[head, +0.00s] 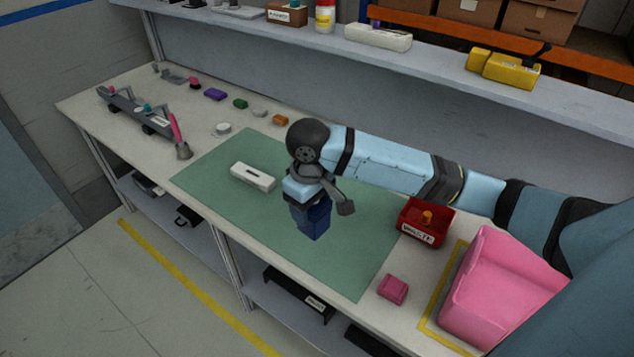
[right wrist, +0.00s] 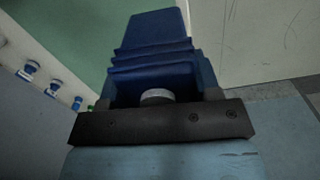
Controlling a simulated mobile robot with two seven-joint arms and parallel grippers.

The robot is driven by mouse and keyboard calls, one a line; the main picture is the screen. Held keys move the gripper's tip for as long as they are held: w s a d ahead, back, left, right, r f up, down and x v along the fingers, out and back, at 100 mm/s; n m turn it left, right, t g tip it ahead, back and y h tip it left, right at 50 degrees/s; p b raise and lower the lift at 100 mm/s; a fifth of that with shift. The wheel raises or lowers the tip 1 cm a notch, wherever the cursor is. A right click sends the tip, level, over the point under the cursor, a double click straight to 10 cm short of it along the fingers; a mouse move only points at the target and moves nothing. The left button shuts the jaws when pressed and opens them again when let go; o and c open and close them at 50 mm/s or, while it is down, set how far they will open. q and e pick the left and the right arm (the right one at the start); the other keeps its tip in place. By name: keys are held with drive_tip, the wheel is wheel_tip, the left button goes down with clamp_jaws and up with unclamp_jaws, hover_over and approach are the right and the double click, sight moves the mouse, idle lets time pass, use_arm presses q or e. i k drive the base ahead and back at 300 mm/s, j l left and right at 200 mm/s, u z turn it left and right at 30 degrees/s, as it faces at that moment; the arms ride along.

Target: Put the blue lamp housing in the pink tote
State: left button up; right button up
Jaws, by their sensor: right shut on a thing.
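The blue lamp housing (head: 312,219) is a dark blue block held below my right gripper (head: 310,203), over the front part of the green mat. It fills the middle of the right wrist view (right wrist: 155,60), with a ridged body and a pale round part near the jaw. My right gripper is shut on it; the fingertips are mostly hidden. The pink tote (head: 470,320) stands at the right end of the table inside a yellow outline, to the right of my gripper. Its inside is only partly visible. My left gripper is not in view.
A red bin (head: 425,222) with a white label stands between my right gripper and the tote. A small pink block (head: 393,289) lies left of the tote. A white block (head: 253,177) lies on the green mat (head: 340,262). Several small coloured parts line the back left.

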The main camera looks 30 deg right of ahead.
sight(489, 302)
drive_tip(key=k, duration=0.5)
drive_tip(key=k+z, duration=0.15)
drive_tip(key=z, duration=0.95)
drive_tip(key=i+l+z, duration=0.2)
drive_tip(key=i+z, duration=0.2)
drive_tip(key=i, duration=0.05)
